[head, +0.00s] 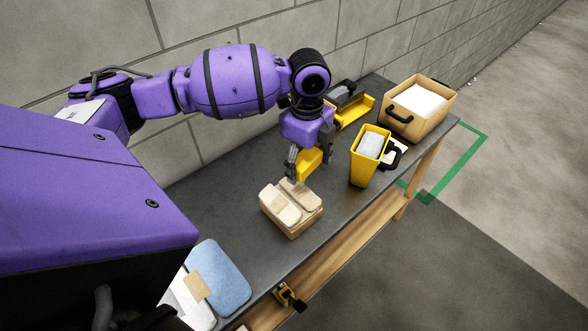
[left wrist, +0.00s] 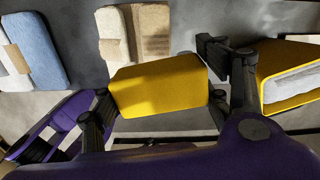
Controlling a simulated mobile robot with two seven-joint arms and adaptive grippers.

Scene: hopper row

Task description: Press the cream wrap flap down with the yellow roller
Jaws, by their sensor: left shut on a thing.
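My left gripper (head: 310,161) is shut on the yellow roller (head: 309,168), a smooth yellow body with rounded edges. In the left wrist view the roller (left wrist: 160,88) lies between the two dark fingers. A tan wrapped package (head: 290,225) sits on the dark tabletop, just below and in front of the gripper in the head view. The cream wrap flap (head: 280,204) lies on its top, beside a tan strip. It also shows in the left wrist view (left wrist: 112,38), behind the roller. Whether the roller touches the package I cannot tell. My right gripper is not in view.
A yellow bin (head: 359,172) with white contents and a black handle stands right of the gripper. A cardboard box (head: 429,121) and a yellow tray (head: 354,112) are at the far end. Blue (head: 222,272) and white pads lie at the near end. The tabletop (head: 228,218) between is clear.

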